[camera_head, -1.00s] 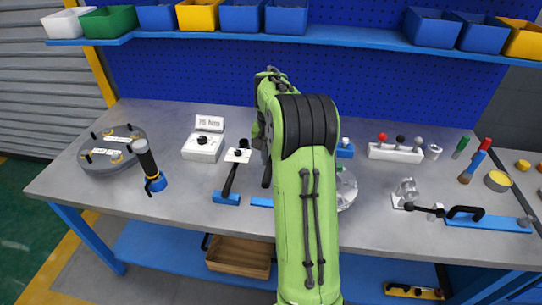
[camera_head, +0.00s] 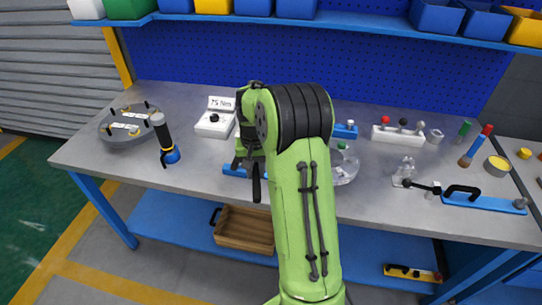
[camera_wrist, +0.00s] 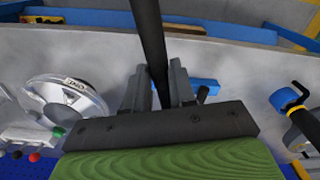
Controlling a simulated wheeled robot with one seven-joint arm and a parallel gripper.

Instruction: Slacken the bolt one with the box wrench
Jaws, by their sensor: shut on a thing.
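The flanged shell (camera_head: 123,126) is a grey round body at the back left of the bench, with yellow bolt heads, black upright pins and white labels. The label text is too small to read, so I cannot tell which bolt is bolt one. My gripper (camera_wrist: 160,88) is shut on a long black bar (camera_wrist: 149,35), which looks like the handle of the box wrench. In the head view the handle's end (camera_head: 256,186) hangs below my gripper. The wrench's head is hidden. My gripper is above the middle of the bench, right of the shell and apart from it.
A black-and-blue tool (camera_head: 165,138) stands upright between shell and gripper. A white "75 Nm" box (camera_head: 213,126) is behind it. A blue holder (camera_head: 233,170) lies below my gripper. A clear round part (camera_head: 345,171) is to the right.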

